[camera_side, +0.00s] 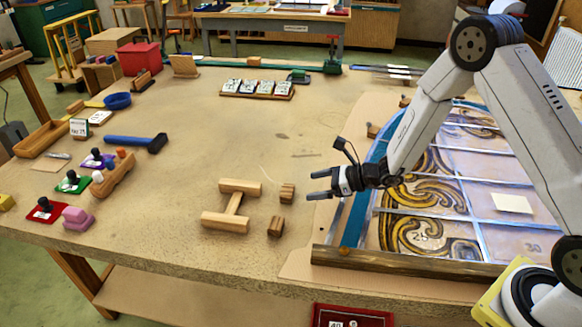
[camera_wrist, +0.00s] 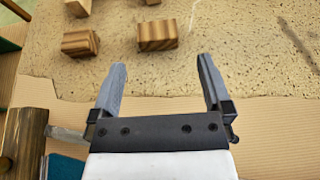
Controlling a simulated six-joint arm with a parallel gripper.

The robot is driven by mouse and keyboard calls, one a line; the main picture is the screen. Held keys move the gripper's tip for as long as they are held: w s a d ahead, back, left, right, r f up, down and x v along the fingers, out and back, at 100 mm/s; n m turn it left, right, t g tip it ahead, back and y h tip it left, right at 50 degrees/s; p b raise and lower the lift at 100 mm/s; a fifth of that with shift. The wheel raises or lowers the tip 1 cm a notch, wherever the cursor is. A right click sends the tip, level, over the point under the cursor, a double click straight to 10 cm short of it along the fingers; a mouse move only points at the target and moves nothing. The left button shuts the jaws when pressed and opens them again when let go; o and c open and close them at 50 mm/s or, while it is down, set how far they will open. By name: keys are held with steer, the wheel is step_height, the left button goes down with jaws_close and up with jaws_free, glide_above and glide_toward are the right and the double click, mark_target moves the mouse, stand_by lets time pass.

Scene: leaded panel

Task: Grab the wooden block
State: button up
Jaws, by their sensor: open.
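Two small striped wooden blocks lie on the table in the side view: the farther block (camera_side: 287,193) and the nearer block (camera_side: 276,227). The wrist view shows the farther block (camera_wrist: 157,35) ahead between the lines of my fingers, and the nearer block (camera_wrist: 80,42) to its left. My gripper (camera_side: 312,186) is open and empty, to the right of the farther block and apart from it. In the wrist view both fingers of my gripper (camera_wrist: 161,62) are spread, with bare table between their tips.
An H-shaped wooden piece (camera_side: 234,205) lies just left of the blocks. The leaded panel (camera_side: 420,205) with its wooden front bar (camera_side: 400,263) lies under my arm. A blue hammer (camera_side: 137,141) and several stamps lie farther left. The table behind the blocks is clear.

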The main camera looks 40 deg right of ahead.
mark_target(288, 190)
steer(key=shift+x, duration=3.55)
steer(key=shift+s+a, duration=0.15)
steer(key=c, duration=1.1)
steer(key=shift+r, duration=0.15)
steer(key=shift+r, duration=0.65)
steer(key=shift+s+d+r, duration=0.35)
steer(key=shift+s+r, duration=1.55)
steer(key=shift+s, duration=0.4)
steer(key=shift+s+d+r, duration=0.35)
steer(key=shift+s+r, duration=1.55)
steer(key=shift+s, duration=0.45)
steer(key=shift+s+d+r, duration=0.4)
steer(key=shift+s+r, duration=1.55)
steer(key=shift+s, duration=0.35)
